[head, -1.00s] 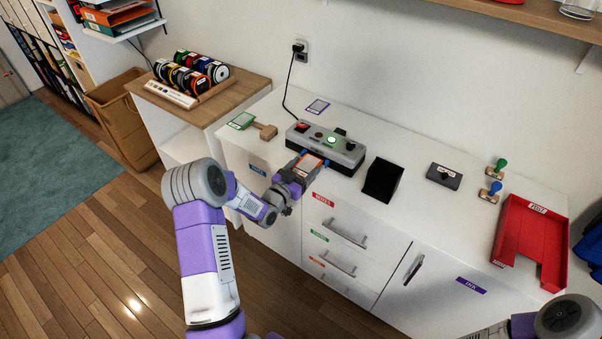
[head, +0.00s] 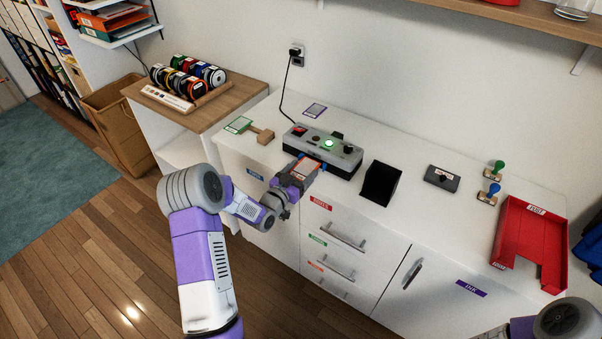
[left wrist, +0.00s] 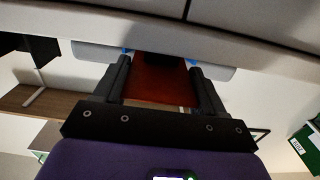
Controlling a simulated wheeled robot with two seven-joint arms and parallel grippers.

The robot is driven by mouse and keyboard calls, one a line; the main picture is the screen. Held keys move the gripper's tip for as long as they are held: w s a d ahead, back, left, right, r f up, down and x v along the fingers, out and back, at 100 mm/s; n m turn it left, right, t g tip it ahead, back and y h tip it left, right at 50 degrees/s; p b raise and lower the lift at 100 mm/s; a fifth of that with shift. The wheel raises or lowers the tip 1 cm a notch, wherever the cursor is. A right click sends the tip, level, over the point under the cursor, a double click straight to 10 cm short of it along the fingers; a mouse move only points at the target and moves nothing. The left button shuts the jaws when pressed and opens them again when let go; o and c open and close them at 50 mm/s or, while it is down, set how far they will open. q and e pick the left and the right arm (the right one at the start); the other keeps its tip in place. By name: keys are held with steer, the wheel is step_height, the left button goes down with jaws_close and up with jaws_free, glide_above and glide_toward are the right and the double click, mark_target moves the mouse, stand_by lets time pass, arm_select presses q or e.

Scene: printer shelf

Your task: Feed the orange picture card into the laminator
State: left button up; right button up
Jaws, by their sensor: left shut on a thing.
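The orange picture card (head: 303,166) is in my left gripper (head: 306,166), in front of the laminator. The gripper is shut on it. The laminator (head: 318,143) is a grey box with a dark front, a red switch and a lit green button. The card's far edge is at or close to the laminator's front; I cannot tell whether it has entered the slot. In the left wrist view the card (left wrist: 162,82) shows as a red-brown sheet between the dark fingers (left wrist: 165,80), its far end near a pale body. My right gripper is out of view.
A green-edged card (head: 238,125) and a wooden block (head: 262,135) lie left of the laminator, a purple card (head: 314,110) behind it. A black holder (head: 381,183) stands to its right. A stapler-like dark box (head: 442,176), stamps (head: 489,194) and a red tray (head: 529,235) are farther right.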

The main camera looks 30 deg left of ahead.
arm_select(q)
steer(key=shift+w+d+b, duration=0.1)
steer(key=shift+w+b, duration=0.55)
steer(key=shift+w, duration=0.45)
steer(key=o, duration=1)
steer(key=shift+c, duration=0.2)
steer(key=s, duration=0.8)
steer(key=shift+a+b, duration=0.3)
steer(key=shift+b, duration=0.1)
